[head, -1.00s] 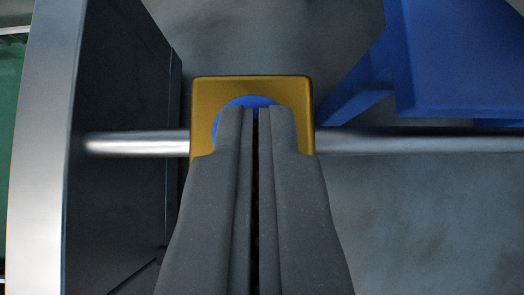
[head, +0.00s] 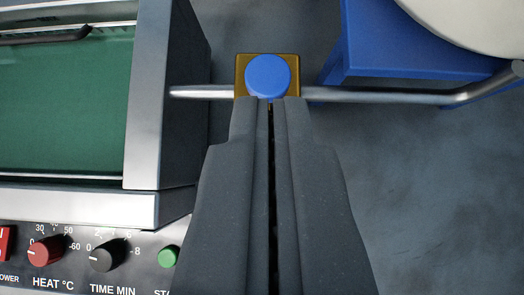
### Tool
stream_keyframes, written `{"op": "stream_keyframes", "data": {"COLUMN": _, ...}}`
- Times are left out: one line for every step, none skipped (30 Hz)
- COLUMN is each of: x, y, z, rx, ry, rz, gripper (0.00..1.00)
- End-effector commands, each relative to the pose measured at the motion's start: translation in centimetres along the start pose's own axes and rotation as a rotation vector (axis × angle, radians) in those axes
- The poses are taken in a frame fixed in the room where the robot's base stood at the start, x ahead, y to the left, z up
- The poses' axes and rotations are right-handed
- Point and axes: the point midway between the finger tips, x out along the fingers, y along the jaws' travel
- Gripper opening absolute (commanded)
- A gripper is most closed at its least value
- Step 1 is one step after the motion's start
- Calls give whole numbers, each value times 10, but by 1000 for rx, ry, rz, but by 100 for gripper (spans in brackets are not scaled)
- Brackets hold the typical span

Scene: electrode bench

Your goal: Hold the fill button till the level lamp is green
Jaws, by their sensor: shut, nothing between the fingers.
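The fill button is a round blue cap (head: 268,76) on a square brass-coloured block, at the top middle of the head view. My gripper (head: 270,101) is shut and empty. Its fingertips show just below the blue cap and overlap the cap's lower edge in the picture. I cannot tell from this view whether they touch it. Nearly all of the cap's face is visible. I see no lamp that I can identify as the level lamp.
A metal pipe (head: 375,96) runs across behind the block. A bench device with a green window (head: 65,100) and HEAT and TIME knobs (head: 108,254) stands at left. A blue stand (head: 400,45) with a pale round part is at upper right. Grey surface (head: 440,200) lies clear at right.

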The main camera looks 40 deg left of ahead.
Motion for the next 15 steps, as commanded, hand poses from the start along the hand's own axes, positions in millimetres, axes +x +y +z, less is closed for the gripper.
{"op": "stream_keyframes", "data": {"x": -7, "y": 1, "z": 0, "rx": 0, "ry": 2, "rz": 2, "gripper": 0}}
{"op": "stream_keyframes", "data": {"x": -11, "y": 1, "z": 0, "rx": 1, "ry": 1, "rz": 2, "gripper": 0}}
{"op": "stream_keyframes", "data": {"x": -16, "y": 2, "z": 0, "rx": 1, "ry": 2, "rz": 3, "gripper": 0}}
{"op": "stream_keyframes", "data": {"x": -20, "y": 2, "z": -1, "rx": 1, "ry": 3, "rz": 3, "gripper": 0}}
{"op": "stream_keyframes", "data": {"x": -23, "y": 2, "z": -1, "rx": 1, "ry": 4, "rz": 3, "gripper": 0}}
{"op": "stream_keyframes", "data": {"x": -26, "y": 2, "z": -2, "rx": 1, "ry": 5, "rz": 4, "gripper": 0}}
{"op": "stream_keyframes", "data": {"x": -28, "y": 2, "z": -2, "rx": 1, "ry": 5, "rz": 4, "gripper": 0}}
{"op": "stream_keyframes", "data": {"x": -30, "y": 2, "z": -2, "rx": 1, "ry": 5, "rz": 4, "gripper": 0}}
{"op": "stream_keyframes", "data": {"x": -32, "y": 2, "z": -2, "rx": 1, "ry": 5, "rz": 4, "gripper": 0}}
{"op": "stream_keyframes", "data": {"x": -33, "y": 2, "z": -2, "rx": 1, "ry": 5, "rz": 4, "gripper": 0}}
{"op": "stream_keyframes", "data": {"x": -34, "y": 2, "z": -2, "rx": 1, "ry": 5, "rz": 4, "gripper": 0}}
{"op": "stream_keyframes", "data": {"x": -35, "y": 2, "z": -2, "rx": 2, "ry": 5, "rz": 4, "gripper": 0}}
{"op": "stream_keyframes", "data": {"x": -35, "y": 2, "z": -2, "rx": 2, "ry": 5, "rz": 4, "gripper": 0}}
{"op": "stream_keyframes", "data": {"x": -36, "y": 2, "z": -2, "rx": 2, "ry": 5, "rz": 4, "gripper": 0}}
{"op": "stream_keyframes", "data": {"x": -36, "y": 2, "z": -2, "rx": 2, "ry": 5, "rz": 4, "gripper": 0}}
